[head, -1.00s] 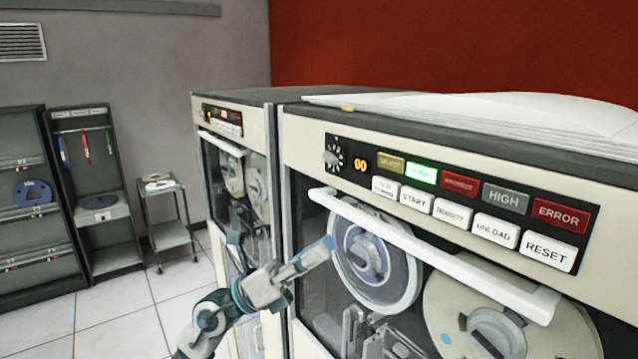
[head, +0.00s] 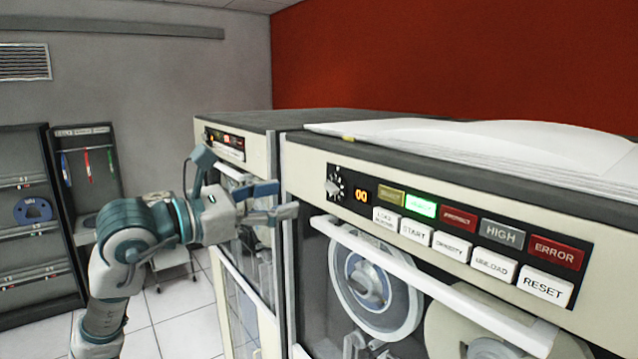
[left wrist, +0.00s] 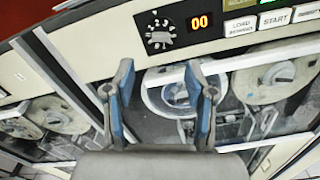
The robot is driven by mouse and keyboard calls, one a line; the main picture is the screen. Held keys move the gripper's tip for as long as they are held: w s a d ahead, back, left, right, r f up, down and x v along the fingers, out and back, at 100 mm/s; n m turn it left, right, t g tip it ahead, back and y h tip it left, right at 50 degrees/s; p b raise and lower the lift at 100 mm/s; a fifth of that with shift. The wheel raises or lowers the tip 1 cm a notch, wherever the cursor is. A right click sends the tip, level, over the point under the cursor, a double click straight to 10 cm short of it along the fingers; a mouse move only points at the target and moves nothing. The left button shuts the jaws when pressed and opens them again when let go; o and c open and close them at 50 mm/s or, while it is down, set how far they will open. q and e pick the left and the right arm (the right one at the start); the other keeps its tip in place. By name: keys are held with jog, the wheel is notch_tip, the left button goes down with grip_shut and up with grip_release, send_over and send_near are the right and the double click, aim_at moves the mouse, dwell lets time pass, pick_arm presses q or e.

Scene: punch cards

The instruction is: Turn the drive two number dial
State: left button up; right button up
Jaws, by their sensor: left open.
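The number dial (head: 335,185) is a round light knob ringed by white marks, at the left end of the near drive's black control panel. An orange display reading 00 (head: 361,196) is just right of it. My left gripper (head: 287,200) is open and empty, its fingers pointing right, a little left of the dial and apart from it. In the left wrist view the dial (left wrist: 158,36) lies above the two open fingertips (left wrist: 166,75), with nothing between them but the drive front behind. My right gripper is not in view.
The near drive has lit and unlit buttons (head: 420,205), a white handle bar (head: 420,270) and tape reels behind its window. Another drive (head: 225,125) stands to the left. Papers (head: 470,135) lie on top. Shelves (head: 30,220) stand far left.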

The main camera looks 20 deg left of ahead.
aim_at(328, 187)
pick_arm(q)
jog(key=p+x, duration=0.2)
jog(key=x, duration=0.6)
jog(key=shift+d+r, duration=0.1)
jog(key=shift+d, duration=0.05)
jog(key=shift+w+d, duration=0.15)
jog(key=shift+w, duration=0.3)
jog(key=shift+s, duration=0.1)
grip_shut()
